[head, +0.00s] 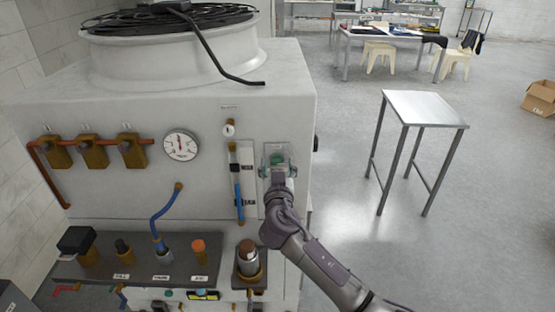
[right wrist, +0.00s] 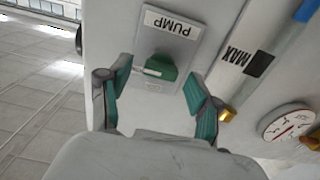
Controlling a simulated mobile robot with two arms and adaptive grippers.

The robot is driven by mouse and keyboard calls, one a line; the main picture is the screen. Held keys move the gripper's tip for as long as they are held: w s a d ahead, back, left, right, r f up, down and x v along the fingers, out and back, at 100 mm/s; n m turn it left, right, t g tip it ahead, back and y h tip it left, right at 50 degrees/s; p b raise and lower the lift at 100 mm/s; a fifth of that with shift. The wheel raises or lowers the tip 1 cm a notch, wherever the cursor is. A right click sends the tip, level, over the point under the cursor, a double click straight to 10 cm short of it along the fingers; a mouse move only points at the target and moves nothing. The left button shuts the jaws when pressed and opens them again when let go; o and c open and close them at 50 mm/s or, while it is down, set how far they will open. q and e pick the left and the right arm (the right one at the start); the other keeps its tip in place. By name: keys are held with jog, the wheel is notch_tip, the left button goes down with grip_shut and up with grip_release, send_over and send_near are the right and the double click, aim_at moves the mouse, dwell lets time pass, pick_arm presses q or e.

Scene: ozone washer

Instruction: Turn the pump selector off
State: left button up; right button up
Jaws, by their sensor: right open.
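The pump selector is a green knob (right wrist: 161,68) on a grey plate under a PUMP label (right wrist: 172,22), which reads upside down in the right wrist view. A white pointer mark on the knob points left in that view. My right gripper (right wrist: 157,74) is open, with its teal-padded fingers on either side of the knob; I cannot tell whether either touches it. In the head view my right gripper (head: 278,163) is in front of the selector plate (head: 267,148) and hides most of the knob. My left gripper is not in view.
Left of the selector are a level tube (head: 238,190) marked MAX and a pressure gauge (head: 181,145). Below is a shelf (head: 135,273) with several valves and fittings. A metal table (head: 425,106) stands to the right with open floor around it.

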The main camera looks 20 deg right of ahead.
jog(key=shift+w+d, duration=0.1)
jog(key=shift+w, duration=0.4)
jog(key=c, duration=1.1)
jog(key=shift+c, duration=0.2)
